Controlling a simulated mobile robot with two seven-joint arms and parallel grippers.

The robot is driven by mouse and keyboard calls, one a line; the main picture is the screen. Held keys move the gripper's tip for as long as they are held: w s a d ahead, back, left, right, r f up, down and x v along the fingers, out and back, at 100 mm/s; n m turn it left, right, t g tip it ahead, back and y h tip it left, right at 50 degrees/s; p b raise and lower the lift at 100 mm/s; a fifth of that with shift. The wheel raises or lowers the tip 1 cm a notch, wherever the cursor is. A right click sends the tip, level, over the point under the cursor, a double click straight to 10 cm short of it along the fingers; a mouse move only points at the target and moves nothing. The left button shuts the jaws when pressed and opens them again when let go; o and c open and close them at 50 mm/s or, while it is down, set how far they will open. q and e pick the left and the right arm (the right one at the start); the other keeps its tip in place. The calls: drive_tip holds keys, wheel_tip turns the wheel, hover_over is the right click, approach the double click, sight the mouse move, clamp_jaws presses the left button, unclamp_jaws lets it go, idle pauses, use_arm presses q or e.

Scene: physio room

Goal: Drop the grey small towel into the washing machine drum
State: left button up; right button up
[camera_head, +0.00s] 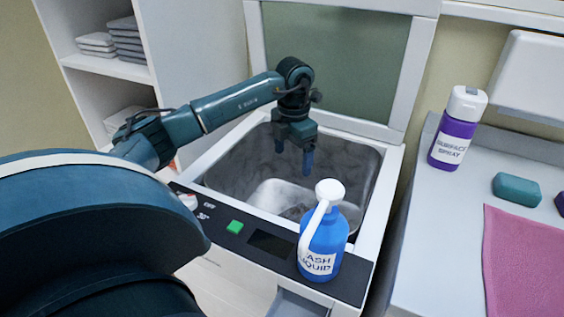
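The top-loading washing machine (358,265) stands with its lid (340,50) raised, and its drum (350,165) is open. My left gripper (294,155) points down over the drum opening. Its two fingers are apart, with nothing visible between them. A pale, greyish patch (280,192) shows low in the drum; I cannot tell whether it is a towel or the drum's own surface. Folded grey towels (127,40) lie on the shelf at upper left, beside a white stack (97,42). My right gripper is not in view.
A blue wash liquid bottle (325,245) with a white pump stands on the machine's front panel, partly covering the drum. To the right, a counter (430,240) holds a purple surface spray (455,130), a teal block (516,189) and a pink cloth (525,260).

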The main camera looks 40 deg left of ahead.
use_arm(q)
drive_tip(key=shift+o, duration=0.5)
drive_tip(key=shift+r, duration=0.1)
wheel_tip(320, 180, up, 13)
drive_tip(key=p, duration=0.2)
